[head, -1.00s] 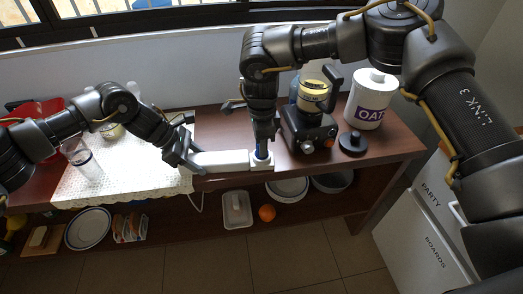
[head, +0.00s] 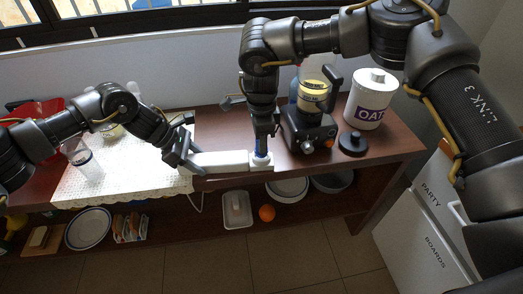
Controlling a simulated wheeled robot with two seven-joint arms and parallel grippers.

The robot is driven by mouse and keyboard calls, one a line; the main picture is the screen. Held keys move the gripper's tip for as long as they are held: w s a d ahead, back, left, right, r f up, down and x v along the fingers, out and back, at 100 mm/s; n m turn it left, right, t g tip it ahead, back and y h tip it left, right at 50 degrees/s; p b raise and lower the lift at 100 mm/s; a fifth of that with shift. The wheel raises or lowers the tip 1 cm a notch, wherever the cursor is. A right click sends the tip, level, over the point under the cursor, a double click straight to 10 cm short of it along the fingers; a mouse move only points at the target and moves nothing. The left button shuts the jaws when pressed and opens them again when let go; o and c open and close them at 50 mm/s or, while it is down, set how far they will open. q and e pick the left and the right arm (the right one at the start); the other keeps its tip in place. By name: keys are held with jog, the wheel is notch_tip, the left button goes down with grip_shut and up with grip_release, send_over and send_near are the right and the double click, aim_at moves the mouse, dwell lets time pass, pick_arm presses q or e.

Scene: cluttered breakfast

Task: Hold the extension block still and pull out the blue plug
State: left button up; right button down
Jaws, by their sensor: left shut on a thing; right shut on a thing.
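The white extension block (head: 222,161) lies along the front edge of the brown table. My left gripper (head: 190,162) is shut on the left end of the block. The blue plug (head: 261,148) stands upright at the right end of the block. My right gripper (head: 263,135) points down from above and is shut on the blue plug. The plug's lower part shows below the fingers and appears to be still at the block; its pins are not visible.
A black blender base (head: 307,130), a white oats canister (head: 368,98) and a black lid (head: 353,143) stand right of my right gripper. A lace cloth (head: 130,165) with a glass (head: 82,157) lies at left. An orange (head: 267,212) sits on the lower shelf.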

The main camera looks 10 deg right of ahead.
jog(key=shift+r, duration=2.2)
pick_arm(q)
jog(key=o, duration=1.7)
jog(key=shift+c, duration=0.2)
jog(key=shift+v, duration=3.75)
jog(key=v, duration=1.2)
